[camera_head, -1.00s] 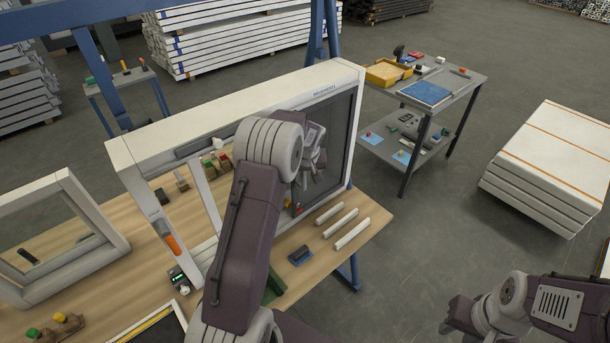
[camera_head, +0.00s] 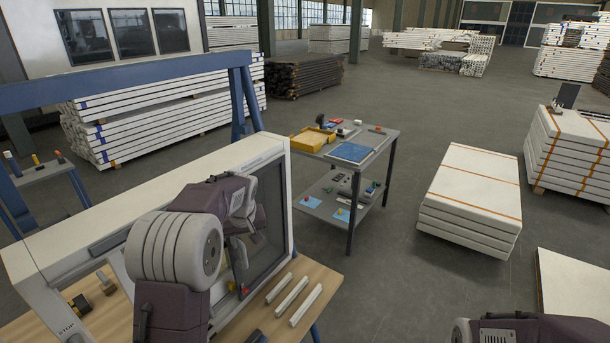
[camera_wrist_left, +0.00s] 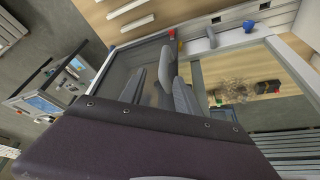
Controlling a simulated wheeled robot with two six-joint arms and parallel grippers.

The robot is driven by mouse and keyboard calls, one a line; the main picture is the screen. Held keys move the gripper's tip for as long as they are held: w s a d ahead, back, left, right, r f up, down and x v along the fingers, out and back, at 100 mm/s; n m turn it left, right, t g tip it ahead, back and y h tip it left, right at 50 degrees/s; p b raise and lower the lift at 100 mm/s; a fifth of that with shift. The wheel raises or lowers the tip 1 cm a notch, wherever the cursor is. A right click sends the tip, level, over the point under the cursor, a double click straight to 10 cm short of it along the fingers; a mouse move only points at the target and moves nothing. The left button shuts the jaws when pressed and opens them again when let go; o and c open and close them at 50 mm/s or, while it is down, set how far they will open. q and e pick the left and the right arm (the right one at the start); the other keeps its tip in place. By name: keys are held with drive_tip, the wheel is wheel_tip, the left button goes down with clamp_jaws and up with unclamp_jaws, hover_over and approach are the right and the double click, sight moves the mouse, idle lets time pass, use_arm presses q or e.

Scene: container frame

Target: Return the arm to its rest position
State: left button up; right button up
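My left arm rises from the bottom of the head view with a large grey joint and purple links. My left gripper (camera_head: 240,248) is in front of the dark panel of a white frame (camera_head: 148,190) that stands upright on a wooden workbench (camera_head: 318,290). It is small and partly covered by its own arm there.
White strips (camera_head: 292,302) lie on the bench. A grey two-shelf cart (camera_head: 383,150) stands behind it with a yellow tray (camera_head: 312,139) and a blue panel (camera_head: 351,152). A stack of white panels (camera_head: 470,190) is to the right. Open grey floor lies between.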

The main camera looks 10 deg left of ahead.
use_arm(q)
drive_tip(key=s+d+f+m+g+h+b, duration=0.1)
drive_tip(key=s+d+f, duration=0.3)
drive_tip(key=s, duration=0.4)
drive_tip(key=s+d+f+m+g+b, duration=0.1)
drive_tip(key=s+d+f+m+b, duration=0.1)
drive_tip(key=s+f, duration=0.4)
drive_tip(key=s+d+f+m+h+b, duration=0.1)
drive_tip(key=s+d+f, duration=0.4)
drive_tip(key=s, duration=0.6)
drive_tip(key=shift+d+m+g+h+b, duration=0.4)
drive_tip(key=shift+d+m, duration=0.3)
drive_tip(key=shift+m, duration=0.5)
drive_tip(key=shift+s+f, duration=0.1)
